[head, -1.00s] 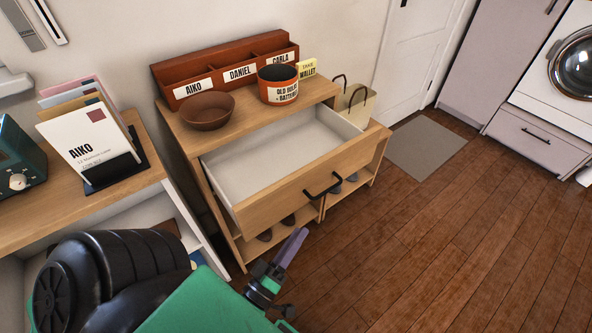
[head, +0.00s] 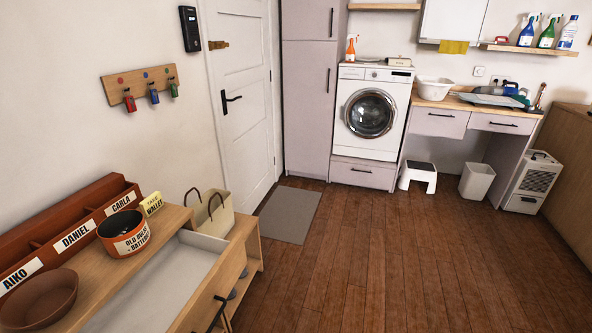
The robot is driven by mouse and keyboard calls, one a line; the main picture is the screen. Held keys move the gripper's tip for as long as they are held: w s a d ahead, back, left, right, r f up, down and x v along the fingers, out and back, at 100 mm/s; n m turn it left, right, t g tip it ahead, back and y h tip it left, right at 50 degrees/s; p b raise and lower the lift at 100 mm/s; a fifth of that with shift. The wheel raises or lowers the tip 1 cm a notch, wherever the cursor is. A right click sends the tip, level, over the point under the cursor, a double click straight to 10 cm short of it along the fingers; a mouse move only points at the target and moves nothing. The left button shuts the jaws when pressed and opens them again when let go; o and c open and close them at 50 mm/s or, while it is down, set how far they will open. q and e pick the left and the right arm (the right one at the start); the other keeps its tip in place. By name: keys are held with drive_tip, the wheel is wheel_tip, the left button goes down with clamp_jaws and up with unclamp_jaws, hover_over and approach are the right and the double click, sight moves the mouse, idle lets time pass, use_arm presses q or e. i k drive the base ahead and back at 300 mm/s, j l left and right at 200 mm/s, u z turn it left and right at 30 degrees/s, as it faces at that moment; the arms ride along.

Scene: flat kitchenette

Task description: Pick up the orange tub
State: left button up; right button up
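The orange tub (head: 124,234) is a round orange container with a dark inside and a white label about old bulbs and batteries. It stands upright on the wooden cabinet top (head: 95,275) at the lower left of the head view, in front of the letter rack. Neither of my grippers shows in the head view now.
A brown bowl (head: 40,299) stands left of the tub, and a labelled letter rack (head: 66,226) behind it. A yellow "take wallet" note (head: 152,203) and a beige bag (head: 211,213) are to the right. The drawer (head: 172,276) is pulled open and empty where visible.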

sight(128, 244)
drive_tip(key=u, duration=0.95)
drive_tip(key=k+j, duration=0.05)
